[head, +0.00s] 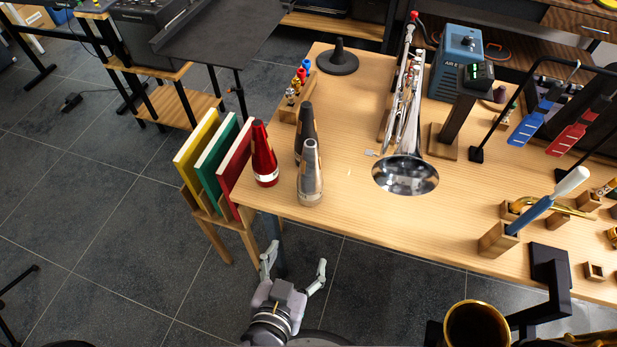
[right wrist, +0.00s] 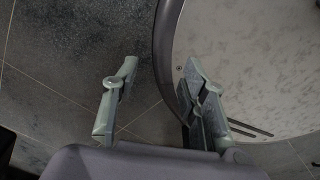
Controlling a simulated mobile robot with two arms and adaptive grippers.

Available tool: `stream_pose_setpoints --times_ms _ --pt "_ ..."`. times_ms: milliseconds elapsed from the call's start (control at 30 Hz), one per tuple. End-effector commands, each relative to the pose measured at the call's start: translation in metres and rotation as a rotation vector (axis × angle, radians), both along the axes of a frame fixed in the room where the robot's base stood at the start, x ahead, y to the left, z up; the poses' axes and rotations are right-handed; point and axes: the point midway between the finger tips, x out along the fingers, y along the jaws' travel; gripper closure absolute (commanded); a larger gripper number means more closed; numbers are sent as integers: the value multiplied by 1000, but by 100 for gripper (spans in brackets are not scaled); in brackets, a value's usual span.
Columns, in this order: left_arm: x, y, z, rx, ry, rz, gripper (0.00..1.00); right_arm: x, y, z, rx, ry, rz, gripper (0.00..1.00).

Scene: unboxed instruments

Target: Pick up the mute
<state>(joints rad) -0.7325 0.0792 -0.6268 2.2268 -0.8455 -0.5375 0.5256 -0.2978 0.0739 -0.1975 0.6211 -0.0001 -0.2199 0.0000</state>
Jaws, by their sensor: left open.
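Three cone-shaped mutes stand upright near the front left corner of the wooden table (head: 350,215) in the head view: a red mute (head: 263,155), a black mute (head: 305,128) and a silver mute (head: 310,175). The silver one stands nearest the front edge and partly covers the black one. My left gripper (head: 295,256) is open and empty, in front of the table edge and apart from the mutes. My right gripper (right wrist: 160,64) shows in the right wrist view, open and empty, with floor and my round base beyond it.
A silver trumpet (head: 405,110) lies behind the mutes, its bell to their right. Coloured books (head: 210,160) stand in a rack left of the table. The table front between silver mute and block is clear.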

Motion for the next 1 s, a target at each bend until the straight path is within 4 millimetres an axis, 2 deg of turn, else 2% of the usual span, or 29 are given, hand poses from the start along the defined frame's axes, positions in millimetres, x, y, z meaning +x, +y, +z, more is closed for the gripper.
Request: stream_pose_setpoints --times_ms 33,100,233,367,800,1000 --pt "1 3 19 -19 -24 18 28 -3 -2 -1 -3 4 0 60" --pt "3 6 37 -37 -49 37 28 -6 -4 -1 -5 8 0 60" --pt "9 9 50 -49 -70 52 28 -8 -8 0 -10 12 1 60" --pt "26 6 46 -49 -75 53 28 -8 -11 4 -14 12 2 60" --pt "99 -11 14 -48 -72 52 28 -3 -6 15 -8 5 5 60" --pt "114 -14 6 -50 -69 52 28 -3 1 16 1 3 4 60"
